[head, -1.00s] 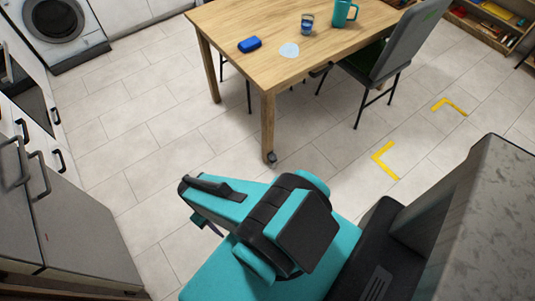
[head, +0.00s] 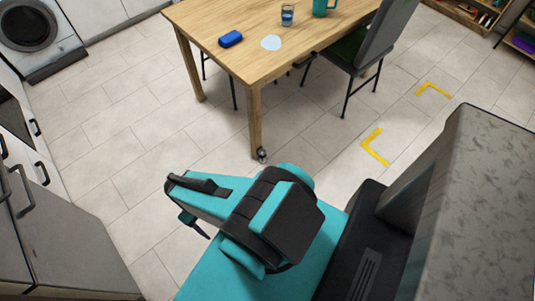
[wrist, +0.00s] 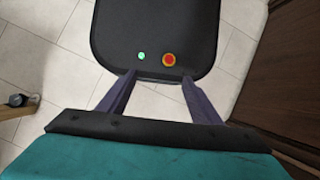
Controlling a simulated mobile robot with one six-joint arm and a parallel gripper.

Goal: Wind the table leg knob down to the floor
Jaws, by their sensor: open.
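The wooden table (head: 225,62) stands at the top of the head view. The dark, shiny knob (head: 262,154) sits at the bottom of its nearest leg (head: 255,120), close to the tiled floor; any gap under it is too small to tell. In the wrist view the knob (wrist: 18,100) and the leg end (wrist: 14,112) show at the left edge. My gripper (wrist: 158,77) is open and empty, its two fingers apart. The knob is well outside the fingers, off to their left. In the head view my gripper (head: 196,225) is partly hidden by my arm.
Cabinets (head: 30,220) line the left. Open tiles surround the leg.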

